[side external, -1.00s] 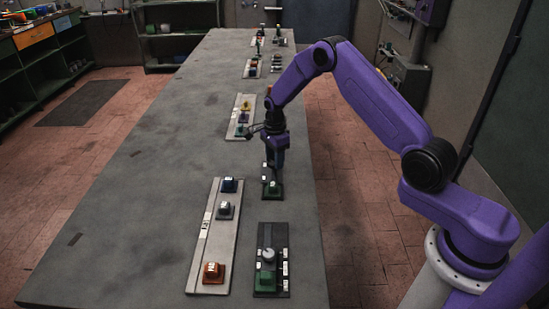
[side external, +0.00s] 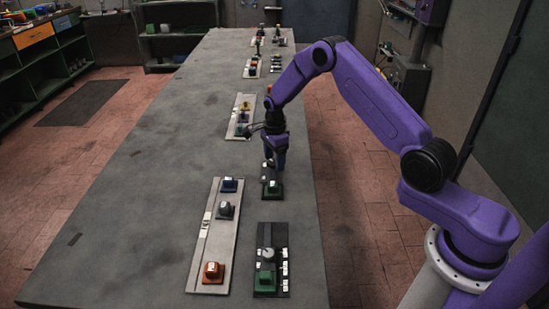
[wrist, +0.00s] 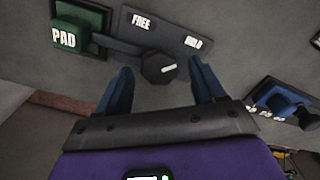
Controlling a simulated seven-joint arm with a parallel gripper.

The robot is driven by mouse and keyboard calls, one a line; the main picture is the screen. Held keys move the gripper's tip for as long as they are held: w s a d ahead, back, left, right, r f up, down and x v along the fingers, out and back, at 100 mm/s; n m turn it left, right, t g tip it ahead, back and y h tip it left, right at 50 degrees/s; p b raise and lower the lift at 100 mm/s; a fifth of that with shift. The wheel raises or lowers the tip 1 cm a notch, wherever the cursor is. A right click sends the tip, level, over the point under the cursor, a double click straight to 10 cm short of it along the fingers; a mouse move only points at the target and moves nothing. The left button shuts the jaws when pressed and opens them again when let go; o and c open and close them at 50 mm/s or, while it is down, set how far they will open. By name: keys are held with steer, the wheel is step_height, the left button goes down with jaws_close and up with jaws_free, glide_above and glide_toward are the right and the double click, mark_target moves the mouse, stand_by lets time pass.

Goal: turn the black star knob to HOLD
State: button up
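The black star knob (wrist: 155,66) is in the wrist view, beside a dark label plate (wrist: 165,31) reading FREE at its left and HOLD at its right. A white mark lies on the knob's right half, running roughly left to right. A dark bar runs from the knob to a green block (wrist: 78,31) marked PAD. My gripper (wrist: 160,68) is open, one finger on each side of the knob with gaps visible; no contact shows. In the side external view my gripper (side external: 273,164) is over the small plate with the green block (side external: 272,187), and hides the knob.
A black panel (side external: 258,233) with a grey knob and green block stands nearer the camera. A pale strip (side external: 204,240) with blue, grey and orange blocks lies left of it. A blue block (wrist: 284,101) shows at the wrist view's right. The table's left side is clear.

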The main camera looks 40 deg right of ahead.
mark_target(273, 163)
step_height(273, 163, up, 18)
steer(key=shift+f, duration=0.25)
stand_by(0.4)
stand_by(0.5)
steer(key=s+a+r+n, duration=0.3)
steer(key=s+a+n, duration=0.4)
steer(key=s+n, duration=0.2)
steer(key=s+a+r+n, duration=0.2)
steer(key=s+a+n, duration=0.5)
steer(key=s+n, duration=0.15)
steer(key=s+d+n, duration=0.2)
steer(key=s+n, duration=0.6)
steer(key=s, duration=0.4)
steer(key=s+d+f+n, duration=0.1)
steer(key=s+d+n, duration=0.1)
steer(key=s+n, duration=0.6)
steer(key=s, duration=0.4)
steer(key=shift+s+f, duration=0.15)
steer(key=shift+s, duration=0.2)
